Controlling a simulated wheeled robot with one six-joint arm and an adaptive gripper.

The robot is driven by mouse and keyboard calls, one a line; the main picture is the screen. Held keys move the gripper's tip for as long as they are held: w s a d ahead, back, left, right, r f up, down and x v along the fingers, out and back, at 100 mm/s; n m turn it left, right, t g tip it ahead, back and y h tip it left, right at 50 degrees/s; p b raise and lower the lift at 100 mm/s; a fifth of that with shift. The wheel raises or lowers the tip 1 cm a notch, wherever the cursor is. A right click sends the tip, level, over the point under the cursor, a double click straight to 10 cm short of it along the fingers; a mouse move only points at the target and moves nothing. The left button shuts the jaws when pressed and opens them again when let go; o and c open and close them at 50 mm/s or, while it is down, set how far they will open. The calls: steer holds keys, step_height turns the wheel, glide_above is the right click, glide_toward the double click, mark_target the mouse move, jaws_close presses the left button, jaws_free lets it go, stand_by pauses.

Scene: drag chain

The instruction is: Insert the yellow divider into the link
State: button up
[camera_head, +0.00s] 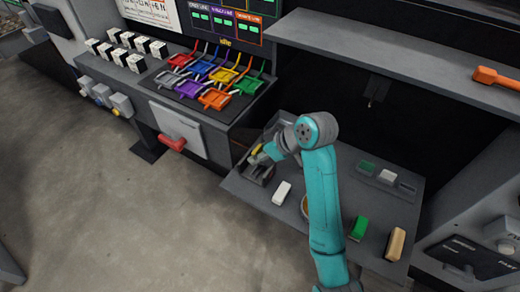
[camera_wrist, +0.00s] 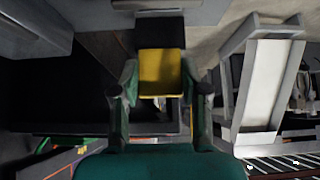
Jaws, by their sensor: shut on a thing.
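The yellow divider (camera_head: 257,149) is at the left end of the grey worktable in the head view, partly hidden by my gripper (camera_head: 262,153). In the wrist view the yellow divider (camera_wrist: 161,74) sits between the two fingers of my gripper (camera_wrist: 160,88), which is shut on it. A dark block (camera_wrist: 160,32), seemingly the link, shows just beyond the divider. In the head view a dark grey piece (camera_head: 261,177), seemingly the same link, lies right below the divider. I cannot tell whether divider and link touch.
The worktable (camera_head: 325,168) also bears a white block (camera_head: 282,193), a green block (camera_head: 358,228) and a tan block (camera_head: 396,244). Several coloured trays (camera_head: 216,98) lie on the bench at the upper left. A shelf (camera_head: 390,58) with an orange tool (camera_head: 496,77) overhangs the table's back.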

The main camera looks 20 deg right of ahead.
glide_above(255, 169)
steer(key=s+d, duration=0.1)
steer(key=s, duration=0.1)
steer(key=shift+w+f, duration=0.15)
steer(key=shift+f, duration=0.9)
steer(key=shift+w+f, duration=0.1)
steer(key=shift+f, duration=0.95)
steer(key=shift+f, duration=1.25)
steer(key=o, duration=1)
steer(key=shift+d, duration=0.1)
steer(key=v, duration=1.2)
